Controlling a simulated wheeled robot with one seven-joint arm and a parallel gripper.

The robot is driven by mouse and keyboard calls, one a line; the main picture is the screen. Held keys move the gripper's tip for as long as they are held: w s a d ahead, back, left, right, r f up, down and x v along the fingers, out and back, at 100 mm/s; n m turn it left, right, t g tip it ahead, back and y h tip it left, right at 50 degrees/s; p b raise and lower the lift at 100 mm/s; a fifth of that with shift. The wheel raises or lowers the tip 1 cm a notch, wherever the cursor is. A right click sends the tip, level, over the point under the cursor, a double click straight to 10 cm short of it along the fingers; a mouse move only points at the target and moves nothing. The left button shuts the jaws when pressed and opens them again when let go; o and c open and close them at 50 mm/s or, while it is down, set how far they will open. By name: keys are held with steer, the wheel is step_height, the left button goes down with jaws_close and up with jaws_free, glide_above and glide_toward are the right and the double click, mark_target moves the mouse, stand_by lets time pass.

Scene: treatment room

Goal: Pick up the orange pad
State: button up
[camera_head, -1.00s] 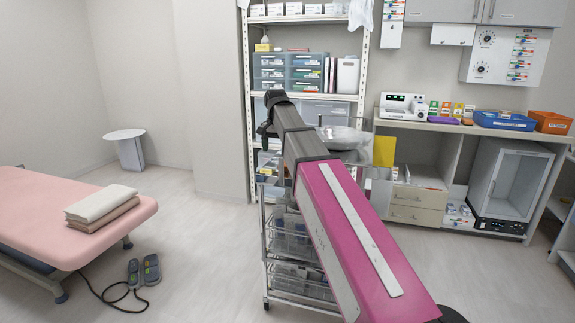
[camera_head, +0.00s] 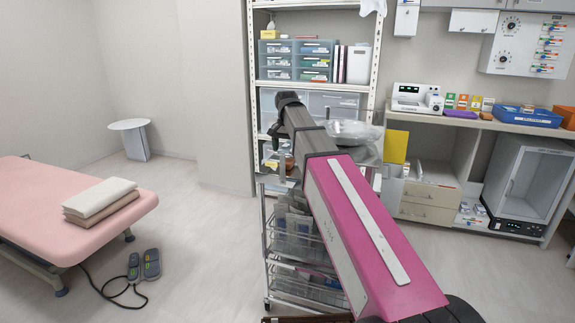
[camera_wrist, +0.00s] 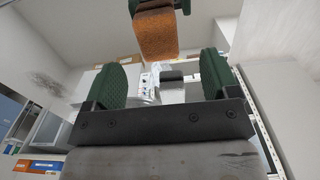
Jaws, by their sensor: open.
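A small orange-brown pad (camera_head: 486,116) lies flat on the counter at the right in the head view, just right of a flat purple pad (camera_head: 460,114). In the wrist view, my gripper (camera_wrist: 163,79) shows two green fingertip pads, wide apart with nothing visible between them. An orange-brown speckled block (camera_wrist: 155,34) fills the top middle there, with dark green pieces at its sides. I cannot tell whether it is part of my gripper.
The counter also holds a white device (camera_head: 416,98), several small coloured boxes and a blue bin (camera_head: 528,116). A wire cart (camera_head: 295,270) stands close behind my arm. A shelf rack stands behind it.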

mark_target(287, 160)
steer(key=shift+s+d+f, duration=0.1)
steer(key=shift+f, duration=2.8)
steer(key=shift+c, duration=0.3)
steer(key=c, duration=1)
steer(key=shift+r, duration=0.15)
step_height(287, 160, up, 10)
steer(key=shift+f, duration=0.1)
